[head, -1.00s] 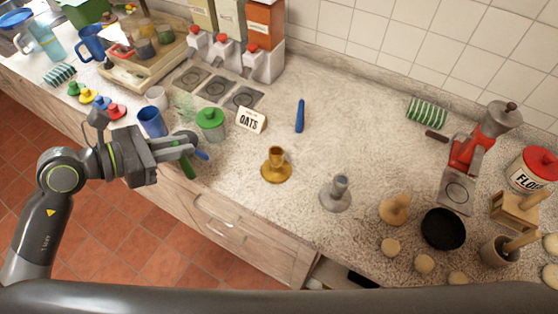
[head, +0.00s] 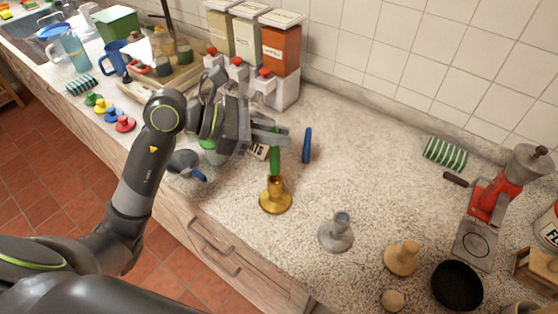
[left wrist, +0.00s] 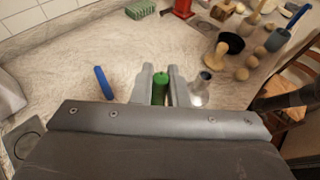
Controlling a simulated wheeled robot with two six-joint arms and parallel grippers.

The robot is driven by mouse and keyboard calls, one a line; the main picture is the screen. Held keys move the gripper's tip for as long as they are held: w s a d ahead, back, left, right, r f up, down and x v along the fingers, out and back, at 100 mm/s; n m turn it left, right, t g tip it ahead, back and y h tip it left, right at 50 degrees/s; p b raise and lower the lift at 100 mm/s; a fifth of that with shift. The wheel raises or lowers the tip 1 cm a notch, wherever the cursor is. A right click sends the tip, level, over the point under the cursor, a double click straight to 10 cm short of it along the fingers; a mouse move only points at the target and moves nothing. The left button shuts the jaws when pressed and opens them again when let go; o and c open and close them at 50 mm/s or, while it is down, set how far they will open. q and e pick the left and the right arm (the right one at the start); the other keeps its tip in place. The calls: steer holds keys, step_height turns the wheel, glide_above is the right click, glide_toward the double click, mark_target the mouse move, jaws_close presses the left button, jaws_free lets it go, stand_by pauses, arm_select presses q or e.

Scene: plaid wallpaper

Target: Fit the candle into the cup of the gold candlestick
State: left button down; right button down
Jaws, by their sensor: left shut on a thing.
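A green candle (head: 275,157) is upright in the jaws of my left gripper (head: 272,137), which is shut on it. The candle also shows between the fingers in the left wrist view (left wrist: 160,88). Its lower end lines up with the cup of the gold candlestick (head: 275,198), which stands on the counter. I cannot tell whether that end is just above the cup or inside it. The gold candlestick is hidden in the left wrist view. My right gripper is not in view.
A blue candle (head: 307,146) lies beyond the gripper. A grey candlestick (head: 336,232) and a wooden one (head: 401,257) stand to the right.

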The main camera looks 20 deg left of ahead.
mark_target(275, 156)
arm_select(q)
step_height(275, 156, down, 5)
steer(key=shift+f+p, duration=0.1)
steer(key=shift+p, duration=0.35)
steer(key=shift+f, duration=0.35)
steer(key=shift+f, duration=0.15)
steer(key=c, duration=1.4)
jaws_free()
steer(key=shift+c, duration=0.2)
